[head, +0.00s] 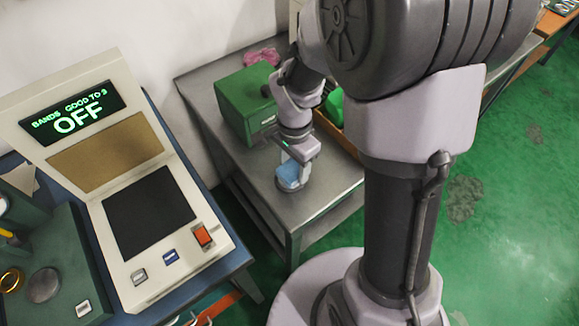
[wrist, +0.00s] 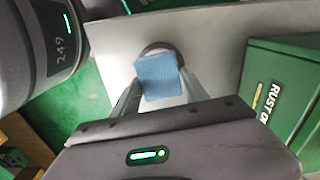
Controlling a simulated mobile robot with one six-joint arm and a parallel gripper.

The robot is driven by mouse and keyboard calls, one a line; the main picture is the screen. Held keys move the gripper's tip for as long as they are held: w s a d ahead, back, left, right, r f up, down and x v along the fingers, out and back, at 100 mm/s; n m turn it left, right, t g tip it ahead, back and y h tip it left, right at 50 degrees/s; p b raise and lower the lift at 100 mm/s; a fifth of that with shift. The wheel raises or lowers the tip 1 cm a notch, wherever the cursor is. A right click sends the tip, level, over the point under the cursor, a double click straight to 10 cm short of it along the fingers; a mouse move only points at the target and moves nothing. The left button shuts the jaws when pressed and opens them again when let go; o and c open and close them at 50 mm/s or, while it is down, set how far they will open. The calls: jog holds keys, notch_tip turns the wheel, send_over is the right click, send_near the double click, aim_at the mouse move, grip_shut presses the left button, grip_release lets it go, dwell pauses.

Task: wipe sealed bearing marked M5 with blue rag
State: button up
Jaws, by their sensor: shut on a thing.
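The blue rag (head: 289,174) is between the fingers of my gripper (head: 294,157), low over the metal table. In the wrist view the blue rag (wrist: 158,77) is a folded pad, and my gripper (wrist: 158,90) is shut on it. A round grey ring-like part (wrist: 158,46) shows its rim beyond the rag. It lies on the table, mostly covered by the rag. I cannot read any M5 mark, nor tell for sure whether the rag touches the part.
A green box (head: 240,92) stands on the metal table (head: 327,187) behind my gripper, with a pink cloth (head: 262,56) beyond it. A wooden tray (head: 345,139) is to the right. A console (head: 119,155) reading "OFF" stands at left. The table front is clear.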

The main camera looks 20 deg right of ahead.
jog(key=shift+w+d, duration=0.1)
jog(key=shift+d, duration=0.4)
jog(key=shift+a, duration=1.45)
jog(key=shift+w+d, duration=0.15)
jog(key=shift+d, duration=0.55)
jog(key=shift+w+d, duration=0.15)
jog(key=shift+d, duration=0.5)
jog(key=shift+s+a, duration=0.4)
jog(key=shift+a, duration=0.25)
jog(key=shift+s+a, duration=0.35)
jog(key=shift+a, duration=0.25)
jog(key=shift+w+d, duration=0.25)
jog(key=shift+d, duration=0.45)
jog(key=shift+w+d, duration=0.25)
jog(key=shift+d, duration=0.4)
jog(key=shift+s+a+f, duration=0.1)
jog(key=shift+s+a, duration=0.05)
jog(key=shift+a, duration=0.55)
jog(key=shift+s+a+f, duration=0.1)
jog(key=shift+a, duration=0.6)
jog(key=shift+w+d+r, duration=0.1)
jog(key=shift+w+d, duration=0.15)
jog(key=shift+d, duration=0.4)
jog(key=shift+w+d, duration=0.2)
jog(key=shift+d, duration=0.45)
